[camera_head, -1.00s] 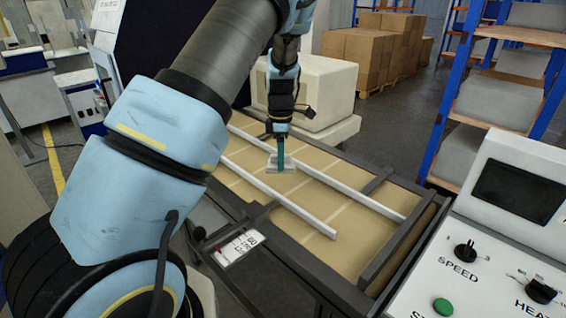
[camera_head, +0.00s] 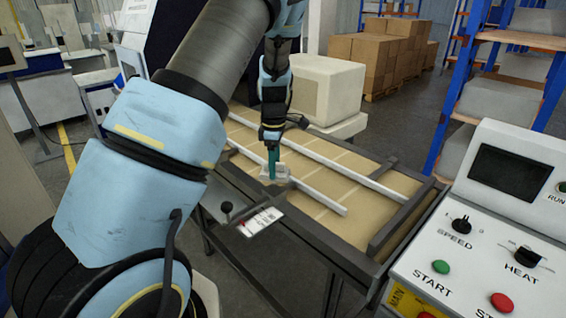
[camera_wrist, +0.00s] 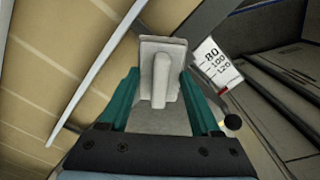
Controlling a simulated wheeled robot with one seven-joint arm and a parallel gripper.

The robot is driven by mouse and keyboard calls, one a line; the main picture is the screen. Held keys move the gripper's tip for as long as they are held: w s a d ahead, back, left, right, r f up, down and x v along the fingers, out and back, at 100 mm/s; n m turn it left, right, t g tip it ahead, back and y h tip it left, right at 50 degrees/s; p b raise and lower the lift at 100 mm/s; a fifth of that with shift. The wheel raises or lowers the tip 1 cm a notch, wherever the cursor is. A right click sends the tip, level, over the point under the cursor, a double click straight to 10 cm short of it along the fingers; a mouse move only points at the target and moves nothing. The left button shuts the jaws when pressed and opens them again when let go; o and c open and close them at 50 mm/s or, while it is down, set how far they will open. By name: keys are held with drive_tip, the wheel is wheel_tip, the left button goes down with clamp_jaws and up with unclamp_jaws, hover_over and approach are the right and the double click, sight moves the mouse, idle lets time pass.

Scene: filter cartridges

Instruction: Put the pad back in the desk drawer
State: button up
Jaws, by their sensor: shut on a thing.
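A pale grey pad, a flat plate with a raised grip bar, shows in the wrist view (camera_wrist: 161,43) and small in the head view (camera_head: 276,178). My gripper (camera_wrist: 160,82) has its teal fingers shut on the grip bar, one on each side. In the head view, my gripper (camera_head: 272,163) points down over the brown conveyor bed (camera_head: 325,160), with the pad overlapping the near white guide rail. I cannot tell the pad's height above the bed. No desk drawer can be made out in either view.
White guide rails, near (camera_head: 322,199) and far (camera_head: 365,180), run along the bed. A dark frame with a scale label (camera_head: 262,221) and a black knob (camera_head: 227,207) borders its near side. A control panel (camera_head: 490,240) stands at right, a cream box (camera_head: 328,88) behind.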

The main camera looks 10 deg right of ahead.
drive_tip(key=s+a+f+m, duration=0.1)
drive_tip(key=a+m, duration=0.5)
drive_tip(key=a, duration=0.9)
drive_tip(key=s+a+f+m, duration=0.1)
drive_tip(key=a+f+m, duration=0.3)
drive_tip(key=a, duration=1.1)
drive_tip(key=m, duration=0.3)
drive_tip(key=shift+a+f, duration=0.15)
drive_tip(key=shift+a, duration=0.2)
